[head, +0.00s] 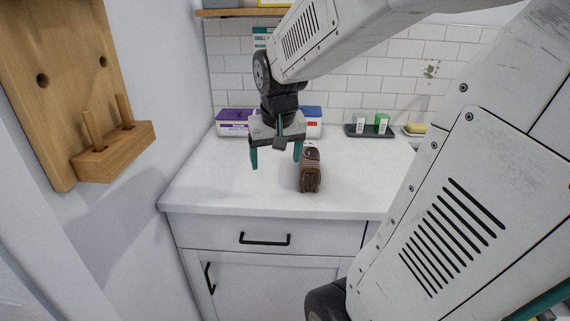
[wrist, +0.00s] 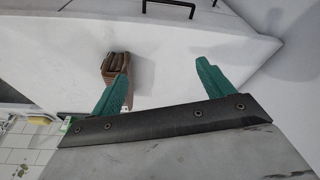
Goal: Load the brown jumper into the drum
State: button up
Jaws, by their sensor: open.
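The brown jumper (head: 310,172) is folded into a compact upright bundle on the white countertop. It also shows in the wrist view (wrist: 117,65), near the left fingertip. My gripper (head: 275,160) is open and empty above the counter, with its teal fingers pointing down. In the head view it is just left of the jumper, with no visible hold on it. In the wrist view the space between the fingers (wrist: 166,68) shows only bare counter. The drum is not in view in either picture.
A purple-and-white box (head: 233,122) stands at the back of the counter (head: 220,180). A dark tray (head: 356,131) with small green-and-white containers and a yellow sponge (head: 416,128) are at the back right. A wooden wall rack (head: 60,90) is at left. The front left counter is clear.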

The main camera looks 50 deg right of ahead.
aim_at(311, 154)
jog(key=w+d+f+m, duration=0.1)
jog(key=d, duration=0.4)
jog(key=w+d+f+m+h, duration=0.1)
jog(key=d+f, duration=0.1)
jog(key=d, duration=0.4)
jog(key=w+d+f+m, duration=0.1)
jog(key=d+f, duration=0.1)
jog(key=d, duration=0.4)
jog(key=shift+w+f+m+h, duration=0.1)
jog(key=shift+f+m+h, duration=0.05)
jog(key=shift+m+h, duration=0.2)
jog(key=x, duration=0.7)
jog(key=shift+w+f, duration=0.2)
jog(key=shift+f, duration=0.15)
jog(key=c, duration=1.5)
jog(key=shift+r, duration=0.15)
jog(key=shift+r, duration=0.55)
jog(key=v, duration=0.2)
jog(key=shift+s+r, duration=0.25)
jog(key=s+a, duration=0.2)
jog(key=s, duration=0.2)
jog(key=s+a+r, duration=0.1)
jog(key=s+a, duration=0.2)
jog(key=s, duration=0.1)
jog(key=s+a, duration=0.2)
jog(key=s, duration=0.2)
jog(key=shift+s+a+r, duration=0.15)
jog(key=shift+s+a, duration=0.15)
jog(key=shift+a, duration=0.05)
